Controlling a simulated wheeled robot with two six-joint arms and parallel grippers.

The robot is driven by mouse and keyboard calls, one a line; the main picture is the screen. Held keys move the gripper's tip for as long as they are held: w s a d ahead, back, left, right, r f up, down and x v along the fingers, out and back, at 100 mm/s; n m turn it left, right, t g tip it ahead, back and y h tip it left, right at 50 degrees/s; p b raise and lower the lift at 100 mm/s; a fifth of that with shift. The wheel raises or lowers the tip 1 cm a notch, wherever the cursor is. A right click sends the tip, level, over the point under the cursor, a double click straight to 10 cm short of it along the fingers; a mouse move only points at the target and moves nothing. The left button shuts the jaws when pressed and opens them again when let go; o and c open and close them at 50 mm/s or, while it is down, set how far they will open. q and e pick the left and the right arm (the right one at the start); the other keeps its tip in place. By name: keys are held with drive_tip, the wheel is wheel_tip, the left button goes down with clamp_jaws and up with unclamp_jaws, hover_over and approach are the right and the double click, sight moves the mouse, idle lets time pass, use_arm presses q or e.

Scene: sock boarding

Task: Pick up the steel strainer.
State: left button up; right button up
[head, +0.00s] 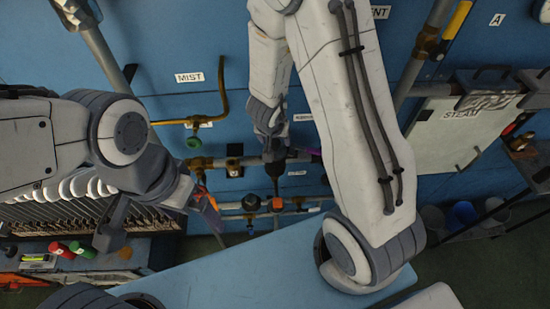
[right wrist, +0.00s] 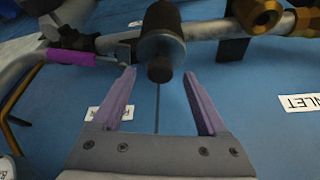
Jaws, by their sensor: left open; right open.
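I cannot clearly identify the steel strainer. A dark cylindrical fitting with a grey collar (right wrist: 162,42) hangs on the pipework in the right wrist view and may be it. It also shows in the head view (head: 274,167), below my right gripper (head: 271,135). In the right wrist view my right gripper (right wrist: 160,76) is open, with its purple fingers spread either side of the fitting's lower end. Nothing is visibly held, and contact cannot be told. My left gripper (head: 209,213) is open and empty at the left of the pipework, partly hidden behind its wrist.
A purple-sleeved lever (right wrist: 70,57) and brass fittings (right wrist: 258,14) flank the fitting. A blue panel (right wrist: 260,135) lies behind it. A blue bench top (head: 230,275) is clear. Red and green cylinders (head: 70,249) stand at left; buckets (head: 462,213) are at right.

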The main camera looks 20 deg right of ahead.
drive_tip(key=x, duration=0.2)
drive_tip(key=shift+w+d+f+b, duration=0.1)
drive_tip(key=shift+w+f+b, duration=0.05)
drive_tip(key=shift+f+b, duration=0.25)
drive_tip(key=shift+r, duration=0.1)
clamp_jaws()
idle(1.0)
